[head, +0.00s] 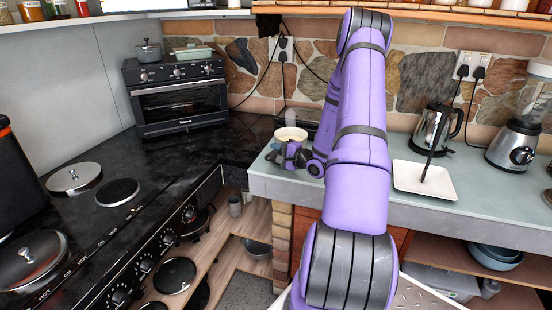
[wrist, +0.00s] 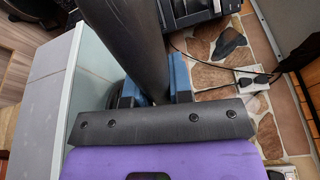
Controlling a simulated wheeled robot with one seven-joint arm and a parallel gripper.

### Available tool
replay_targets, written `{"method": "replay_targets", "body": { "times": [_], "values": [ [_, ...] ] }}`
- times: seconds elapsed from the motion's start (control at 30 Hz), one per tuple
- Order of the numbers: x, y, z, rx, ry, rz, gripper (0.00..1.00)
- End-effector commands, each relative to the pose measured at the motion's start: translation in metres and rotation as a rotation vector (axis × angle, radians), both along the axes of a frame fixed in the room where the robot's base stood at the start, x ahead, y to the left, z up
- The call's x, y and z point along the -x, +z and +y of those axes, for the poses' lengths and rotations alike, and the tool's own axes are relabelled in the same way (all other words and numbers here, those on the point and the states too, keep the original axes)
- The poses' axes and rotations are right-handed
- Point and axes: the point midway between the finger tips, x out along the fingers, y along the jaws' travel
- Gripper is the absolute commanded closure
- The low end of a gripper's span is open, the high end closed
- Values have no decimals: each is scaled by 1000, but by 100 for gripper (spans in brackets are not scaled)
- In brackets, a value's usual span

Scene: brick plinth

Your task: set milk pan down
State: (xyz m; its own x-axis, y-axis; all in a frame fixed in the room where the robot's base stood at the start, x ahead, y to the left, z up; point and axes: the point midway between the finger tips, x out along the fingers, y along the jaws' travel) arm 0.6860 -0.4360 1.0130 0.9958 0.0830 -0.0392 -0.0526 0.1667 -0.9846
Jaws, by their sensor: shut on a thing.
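The milk pan (head: 291,134), with a pale cream inside, shows at the left end of the grey-green counter, just behind my gripper (head: 284,151). My gripper hides its lower part, so I cannot tell whether its base touches the counter. In the wrist view, my gripper (wrist: 152,92) has its blue fingers on either side of a thick dark grey bar, which looks like the pan's handle (wrist: 133,45). The gripper is shut on it.
The counter (head: 480,192) holds a white square tray (head: 425,180), a kettle (head: 436,128) and a blender (head: 515,140) to the right. A black hob (head: 85,225) with lidded pots is at left. A toaster oven (head: 178,98) stands at the back left.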

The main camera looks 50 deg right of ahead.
Motion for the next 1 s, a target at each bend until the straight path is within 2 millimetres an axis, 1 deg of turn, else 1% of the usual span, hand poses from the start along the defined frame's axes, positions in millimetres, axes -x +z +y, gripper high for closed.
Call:
{"method": "replay_targets", "body": {
  "times": [0.17,0.3,0.43,0.87,0.9,0.97,1.0],
  "values": [
    [-9,0,-7,2,0,-4,100],
    [-8,-19,-6,-4,0,-2,100],
    [-8,-33,-6,-1,1,-2,100],
    [-8,-38,-6,1,1,-2,100],
    [-8,-39,-6,-1,1,0,70],
    [-7,-38,-6,-1,0,0,57],
    [-7,-38,-6,-1,0,-1,54]
  ]
}}
